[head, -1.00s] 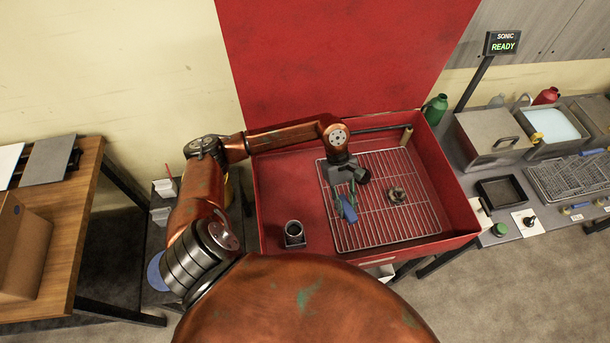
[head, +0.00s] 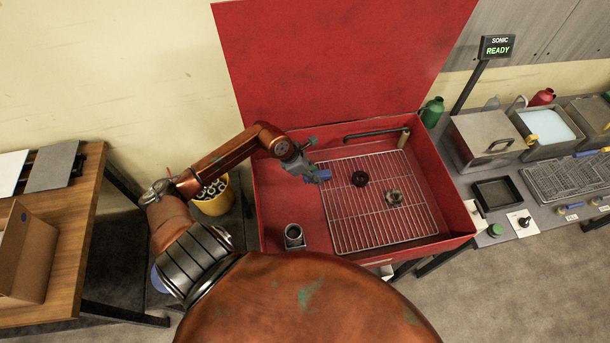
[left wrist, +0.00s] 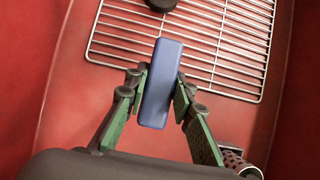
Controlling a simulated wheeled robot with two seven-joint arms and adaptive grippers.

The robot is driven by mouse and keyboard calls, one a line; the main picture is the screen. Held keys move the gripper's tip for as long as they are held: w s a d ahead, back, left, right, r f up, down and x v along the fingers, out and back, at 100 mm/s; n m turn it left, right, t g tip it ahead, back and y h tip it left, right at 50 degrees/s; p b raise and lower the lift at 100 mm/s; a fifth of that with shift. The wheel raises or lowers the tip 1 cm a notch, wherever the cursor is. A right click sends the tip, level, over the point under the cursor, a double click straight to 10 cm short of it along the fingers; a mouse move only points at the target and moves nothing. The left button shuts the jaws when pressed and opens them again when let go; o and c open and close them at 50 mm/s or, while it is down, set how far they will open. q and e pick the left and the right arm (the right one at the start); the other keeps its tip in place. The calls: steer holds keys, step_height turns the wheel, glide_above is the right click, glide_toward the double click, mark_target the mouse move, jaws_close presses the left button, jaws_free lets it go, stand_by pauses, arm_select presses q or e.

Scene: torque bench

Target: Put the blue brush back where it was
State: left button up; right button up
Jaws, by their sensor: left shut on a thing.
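The blue brush (left wrist: 160,85) is held between the green-padded fingers of my left gripper (left wrist: 160,92) in the left wrist view. Its flat blue back faces the camera, and its bristles are hidden. In the head view the left gripper (head: 312,174) is above the left part of the red wash basin (head: 280,205), near the rack's left edge, with the blue brush (head: 320,176) at its tip. My right gripper is not in view.
A wire rack (head: 370,220) in the basin carries a dark round part (head: 360,179) and a metal gear-like part (head: 394,197). A small cup in a holder (head: 294,236) is at the basin's front left. A yellow bucket (head: 213,202) stands left of the basin. A black spout (head: 375,134) crosses the back.

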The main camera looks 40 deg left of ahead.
arm_select(q)
steer(key=a+f, duration=0.2)
steer(key=w+a+f, duration=0.1)
steer(key=a+f, duration=0.1)
steer(key=w+a+f, duration=0.1)
steer(key=a+f, duration=0.2)
steer(key=shift+w+a, duration=0.1)
steer(key=shift+w, duration=0.05)
step_height(320, 180, down, 3)
steer(key=shift+a+f, duration=0.1)
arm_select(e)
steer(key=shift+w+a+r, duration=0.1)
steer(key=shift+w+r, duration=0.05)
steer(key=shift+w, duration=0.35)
arm_select(q)
steer(key=shift+f, duration=0.1)
steer(key=shift+f+b, duration=0.45)
steer(key=shift+f, duration=0.1)
steer(key=o, duration=1)
steer(key=shift+r, duration=0.1)
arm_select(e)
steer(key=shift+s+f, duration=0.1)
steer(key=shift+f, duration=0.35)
arm_select(q)
steer(key=shift+r, duration=0.1)
